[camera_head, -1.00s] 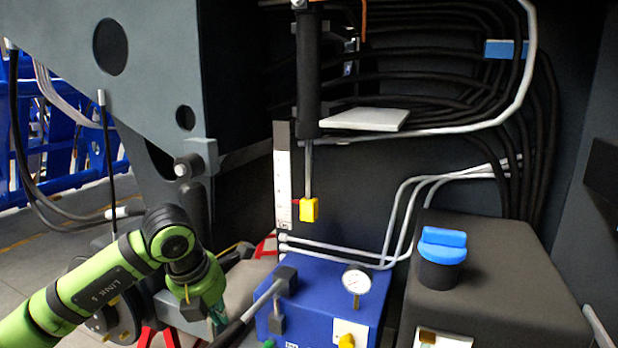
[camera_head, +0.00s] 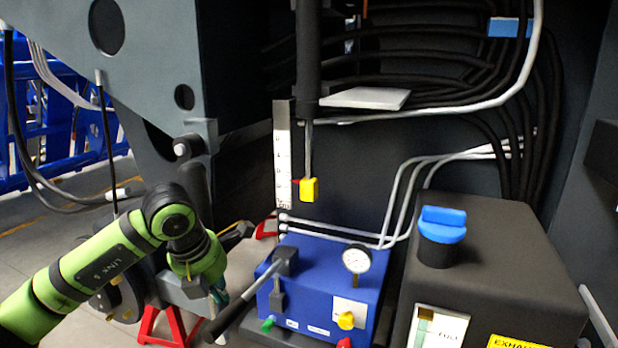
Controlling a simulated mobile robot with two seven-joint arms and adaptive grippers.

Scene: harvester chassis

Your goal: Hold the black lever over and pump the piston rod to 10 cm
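The blue pump unit (camera_head: 315,270) stands at the lower middle. A lever with a grey rod and black grip (camera_head: 226,318) slants from a dark block on it to the lower left. A dark vertical cylinder (camera_head: 308,60) hangs above. Its thin grey piston rod (camera_head: 308,150) points down and ends in a yellow block (camera_head: 309,190) beside a white scale (camera_head: 283,165); a red pointer sits near the scale's lower end. My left gripper (camera_head: 217,300) points down close to the lever's grip; its fingers are mostly hidden, and contact cannot be told. My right gripper is out of view.
A round gauge (camera_head: 356,260) and a yellow knob (camera_head: 346,320) are on the unit. A dark tank (camera_head: 510,260) with a blue cap (camera_head: 442,224) stands at the right. Pale pipes run behind. A grey chassis panel (camera_head: 150,70) fills the upper left; red stands (camera_head: 165,325) are below.

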